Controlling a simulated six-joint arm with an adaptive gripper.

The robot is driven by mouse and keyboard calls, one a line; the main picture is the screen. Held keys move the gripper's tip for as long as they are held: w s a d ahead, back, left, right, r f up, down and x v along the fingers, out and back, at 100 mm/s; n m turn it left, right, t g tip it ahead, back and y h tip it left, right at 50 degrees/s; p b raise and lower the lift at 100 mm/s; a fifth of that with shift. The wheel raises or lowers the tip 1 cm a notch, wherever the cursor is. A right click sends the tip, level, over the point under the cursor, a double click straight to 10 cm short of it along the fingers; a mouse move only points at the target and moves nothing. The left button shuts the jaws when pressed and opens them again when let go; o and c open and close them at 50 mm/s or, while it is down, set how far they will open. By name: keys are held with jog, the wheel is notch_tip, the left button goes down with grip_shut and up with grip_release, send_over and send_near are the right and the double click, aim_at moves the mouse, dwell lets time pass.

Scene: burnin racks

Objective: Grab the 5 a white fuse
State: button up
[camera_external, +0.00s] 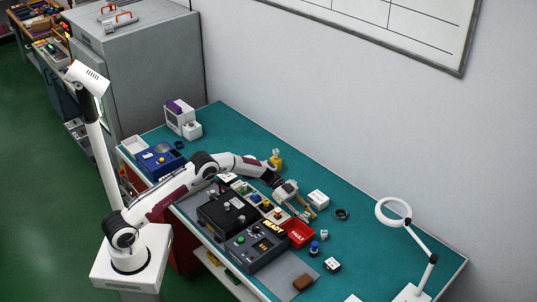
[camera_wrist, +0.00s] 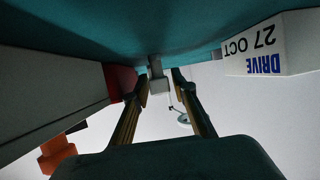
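My gripper (camera_external: 306,215) is low over the table beside the red tray, and its two fingers stand apart in the wrist view (camera_wrist: 160,88). A small pale grey-white piece (camera_wrist: 156,68) shows between the fingertips in the wrist view, seemingly beyond them; I cannot tell whether it is the 5 A white fuse. No rating can be read on it. In the external view a small whitish-green piece (camera_external: 323,235) stands on the table just right of the red tray, apart from my gripper. I see no contact between the fingers and any piece.
The red FAULT tray (camera_external: 299,241) is close to the gripper, as is a white labelled box (camera_external: 318,199) reading DRIVE 27 OCT in the wrist view (camera_wrist: 265,45). A dark READY console (camera_external: 256,246), blue-topped piece (camera_external: 314,248) and ring lamp (camera_external: 393,204) stand nearby. The right tabletop is mostly clear.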

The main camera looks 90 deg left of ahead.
aim_at(307, 214)
dwell(0.4)
grip_shut()
jog(key=shift+r, duration=0.1)
jog(key=shift+r, duration=4.9)
